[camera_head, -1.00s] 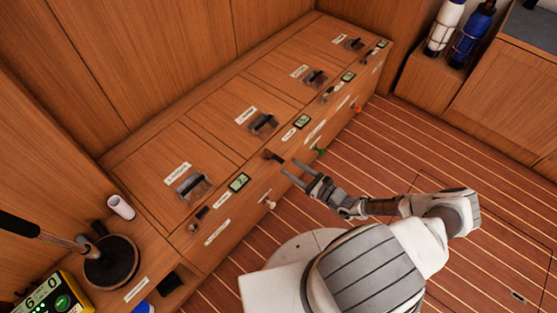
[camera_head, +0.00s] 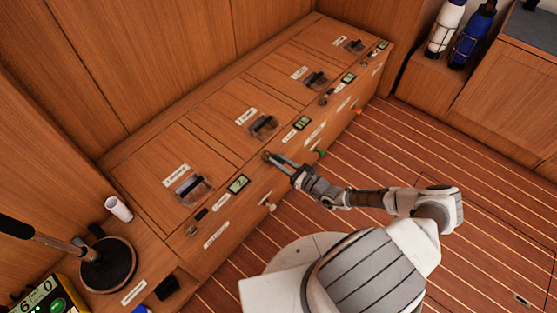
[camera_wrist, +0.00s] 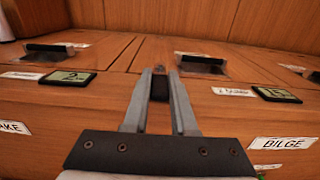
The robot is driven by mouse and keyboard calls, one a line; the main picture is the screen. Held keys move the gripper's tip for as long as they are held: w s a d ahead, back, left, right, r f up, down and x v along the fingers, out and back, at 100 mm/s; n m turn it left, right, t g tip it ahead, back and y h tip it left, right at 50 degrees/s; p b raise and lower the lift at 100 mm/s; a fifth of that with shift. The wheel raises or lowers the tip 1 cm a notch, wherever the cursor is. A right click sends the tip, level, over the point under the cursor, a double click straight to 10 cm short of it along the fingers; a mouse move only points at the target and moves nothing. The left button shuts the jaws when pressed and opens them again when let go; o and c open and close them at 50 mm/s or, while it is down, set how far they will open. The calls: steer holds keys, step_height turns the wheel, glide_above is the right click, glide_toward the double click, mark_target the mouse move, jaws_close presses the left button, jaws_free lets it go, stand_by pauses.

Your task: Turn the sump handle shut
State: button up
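A small dark handle (camera_head: 266,154) sits on the front edge of the wooden locker row, between two small displays. In the wrist view the dark handle (camera_wrist: 160,87) lies between my two fingers. My gripper (camera_head: 275,159) reaches it from the lower right, and it also shows in the wrist view (camera_wrist: 160,74). The fingers are apart with the handle between them, partly hidden. I cannot tell whether they press on it. A label beginning with 2 (camera_wrist: 232,92) is just right of the handle, partly unreadable.
A display (camera_head: 238,184) is left of the handle, another (camera_head: 302,123) right. A BILGE label (camera_wrist: 283,143) is on the front below. A green knob (camera_head: 320,152) and a white knob (camera_head: 268,206) stick out from the front face. Striped floor (camera_head: 390,150) is clear.

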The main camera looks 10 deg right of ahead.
jaws_close()
stand_by(0.9)
